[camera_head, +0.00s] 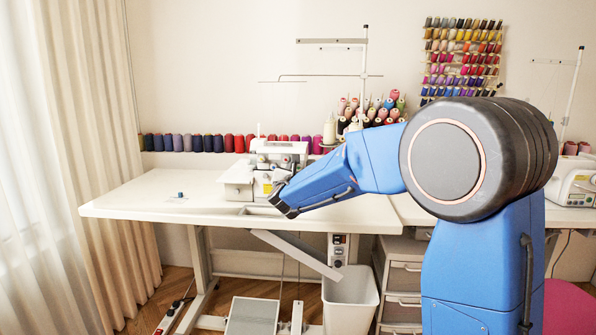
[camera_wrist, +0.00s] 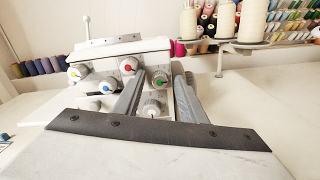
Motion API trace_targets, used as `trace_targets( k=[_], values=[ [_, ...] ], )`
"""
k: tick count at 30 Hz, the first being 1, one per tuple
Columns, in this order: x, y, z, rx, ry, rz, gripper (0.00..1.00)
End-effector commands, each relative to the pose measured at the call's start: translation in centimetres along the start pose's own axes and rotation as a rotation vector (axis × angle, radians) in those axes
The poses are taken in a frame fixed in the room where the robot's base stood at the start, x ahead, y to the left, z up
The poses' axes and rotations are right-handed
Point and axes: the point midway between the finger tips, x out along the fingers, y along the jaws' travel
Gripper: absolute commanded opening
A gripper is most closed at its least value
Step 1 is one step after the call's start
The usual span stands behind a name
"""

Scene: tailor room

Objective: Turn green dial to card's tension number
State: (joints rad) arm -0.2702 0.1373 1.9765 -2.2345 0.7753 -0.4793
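The white sewing machine (camera_head: 240,174) stands on the table, partly hidden behind my gripper (camera_head: 281,195) in the head view. In the wrist view its front (camera_wrist: 140,48) carries a yellow dial (camera_wrist: 73,74), a blue dial (camera_wrist: 107,88), a red dial (camera_wrist: 128,66) and the green dial (camera_wrist: 160,79). A plain grey knob (camera_wrist: 152,107) sits below the green one. My gripper's two dark fingers (camera_wrist: 158,82) are apart, one on each side of the green dial. I cannot tell whether they touch it. The dial's number is too small to read. I cannot make out the card.
The white table (camera_head: 150,206) is mostly clear to the left, apart from a small blue-topped item (camera_head: 180,196). Thread cones (camera_head: 372,112) stand behind the machine, and a row of spools (camera_head: 205,143) lines the wall. A white bin (camera_head: 349,300) stands below.

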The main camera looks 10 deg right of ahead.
Motion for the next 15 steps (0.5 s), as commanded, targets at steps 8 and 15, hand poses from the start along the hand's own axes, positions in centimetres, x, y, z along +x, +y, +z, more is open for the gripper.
trace_targets(
  k=[8, 15],
  values=[
    [-0.02, 0.00, 0.00, 0.000, 0.000, 0.000, 0.09],
    [-0.03, -0.01, -0.01, 0.006, 0.000, 0.000, 0.00]
  ],
)
